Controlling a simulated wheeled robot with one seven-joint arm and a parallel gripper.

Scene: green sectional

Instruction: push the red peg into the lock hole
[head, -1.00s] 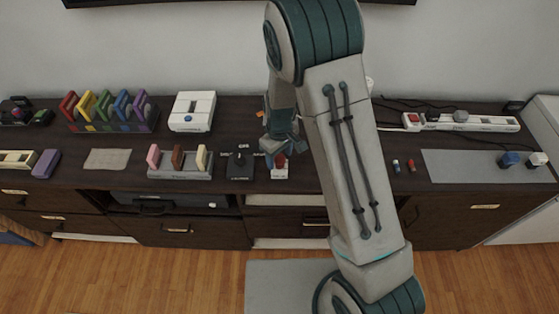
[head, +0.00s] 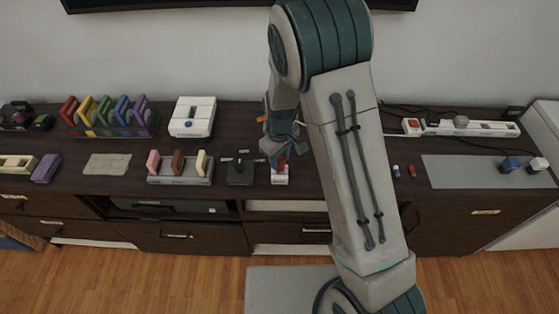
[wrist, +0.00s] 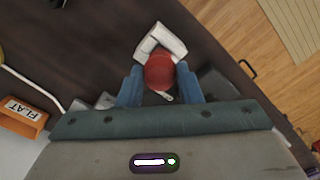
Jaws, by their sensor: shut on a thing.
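A red round-topped peg (wrist: 160,72) is between my blue fingertips in the wrist view. A white block (wrist: 166,40) is directly under and beyond it. In the head view the white block (head: 279,179) stands near the counter's front edge, with a bit of the red peg (head: 281,165) above it. My gripper (head: 277,158) is low over the block and shut on the red peg; it also shows in the wrist view (wrist: 160,78). The peg's lower end and any hole are hidden, so I cannot tell how deep it sits.
A black box with a lever (head: 240,172) stands close left of the white block. A grey rack (head: 180,178) with several coloured pieces is further left.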

